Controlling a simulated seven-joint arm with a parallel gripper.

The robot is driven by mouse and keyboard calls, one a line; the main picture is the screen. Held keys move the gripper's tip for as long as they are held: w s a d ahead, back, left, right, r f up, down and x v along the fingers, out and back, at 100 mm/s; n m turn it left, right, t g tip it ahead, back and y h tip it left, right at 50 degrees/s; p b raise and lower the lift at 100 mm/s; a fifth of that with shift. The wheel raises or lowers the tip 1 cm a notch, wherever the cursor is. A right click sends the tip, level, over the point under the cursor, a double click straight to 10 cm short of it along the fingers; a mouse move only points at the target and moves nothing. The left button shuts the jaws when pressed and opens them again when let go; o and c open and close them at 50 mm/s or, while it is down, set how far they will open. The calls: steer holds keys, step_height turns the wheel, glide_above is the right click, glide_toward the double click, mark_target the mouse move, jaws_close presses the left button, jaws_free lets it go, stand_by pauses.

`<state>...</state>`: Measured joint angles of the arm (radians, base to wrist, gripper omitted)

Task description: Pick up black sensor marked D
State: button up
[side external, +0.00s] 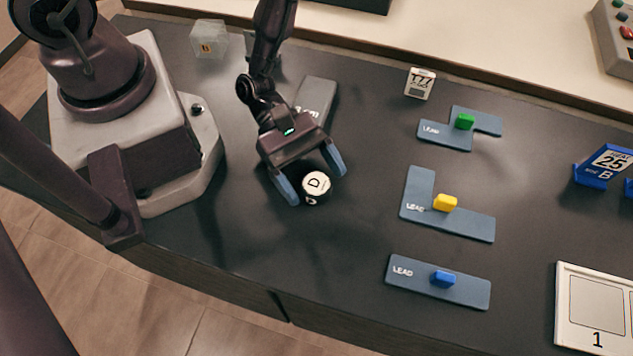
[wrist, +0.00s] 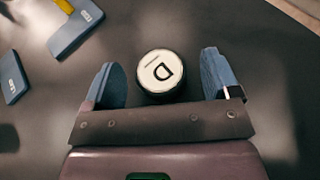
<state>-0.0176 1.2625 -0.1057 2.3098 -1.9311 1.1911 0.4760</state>
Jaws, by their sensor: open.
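My gripper (side external: 315,181) is open, with one blue-grey finger on either side of the sensor. In the wrist view my gripper (wrist: 161,82) shows a gap between each finger and the sensor. Whether the fingertips touch the table is not clear.
Lead pieces with a green knob (side external: 464,121), a yellow knob (side external: 445,203) and a blue knob (side external: 443,279) lie to the right. A grey block (side external: 317,95) lies behind my gripper. A clear cube (side external: 208,40) stands at the back left. The table in front of the sensor is clear.

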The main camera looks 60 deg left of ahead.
steer(key=shift+d+f, duration=0.15)
steer(key=shift+d, duration=0.25)
steer(key=c, duration=1.1)
steer(key=shift+o, duration=0.2)
